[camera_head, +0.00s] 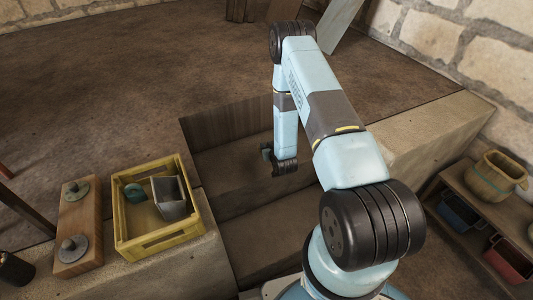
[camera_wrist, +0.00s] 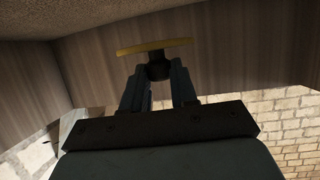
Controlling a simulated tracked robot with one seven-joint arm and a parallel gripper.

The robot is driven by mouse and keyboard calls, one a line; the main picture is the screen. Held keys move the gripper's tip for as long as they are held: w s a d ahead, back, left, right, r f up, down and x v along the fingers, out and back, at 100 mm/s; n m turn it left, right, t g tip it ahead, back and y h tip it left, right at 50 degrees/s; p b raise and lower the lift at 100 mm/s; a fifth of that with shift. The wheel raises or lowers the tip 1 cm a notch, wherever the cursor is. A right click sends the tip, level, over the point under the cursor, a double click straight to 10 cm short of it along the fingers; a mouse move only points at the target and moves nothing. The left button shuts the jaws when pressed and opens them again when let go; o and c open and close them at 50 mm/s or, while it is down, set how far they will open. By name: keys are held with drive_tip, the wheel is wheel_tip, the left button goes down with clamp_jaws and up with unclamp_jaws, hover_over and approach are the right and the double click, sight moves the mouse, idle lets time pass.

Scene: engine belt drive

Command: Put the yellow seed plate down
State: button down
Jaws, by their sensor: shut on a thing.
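The yellow seed plate (camera_wrist: 155,47) shows in the wrist view as a thin disc seen almost edge-on, with a dark knob (camera_wrist: 158,69) on the side toward me. My gripper (camera_wrist: 158,80) is shut on that knob, and the plate sits just beyond the fingertips. In the head view, my gripper (camera_head: 267,153) is at the end of the bent arm, over or inside a sunken, wood-walled recess (camera_head: 225,125). The plate cannot be made out there. What lies directly beyond the plate is hidden in the wrist view.
A yellow crate (camera_head: 160,246) holding a grey box (camera_head: 170,200) and a greenish disc (camera_head: 135,192) stands left of the recess. Beside it is a wooden block (camera_head: 73,228) with two grey knobbed discs. A shelf (camera_head: 450,232) with a pot (camera_head: 495,177) and bins stands at right.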

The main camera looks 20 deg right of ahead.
drive_tip(key=w+f, duration=0.1)
drive_tip(key=f, duration=0.1)
drive_tip(key=w+d+f, duration=0.1)
drive_tip(key=w+f, duration=0.2)
drive_tip(key=shift+d+f, duration=0.15)
drive_tip(key=shift+f, duration=1.55)
drive_tip(key=shift+f, duration=0.1)
drive_tip(key=c, duration=0.9)
unclamp_jaws()
drive_tip(key=v, duration=1.2)
drive_tip(key=shift+r, duration=0.2)
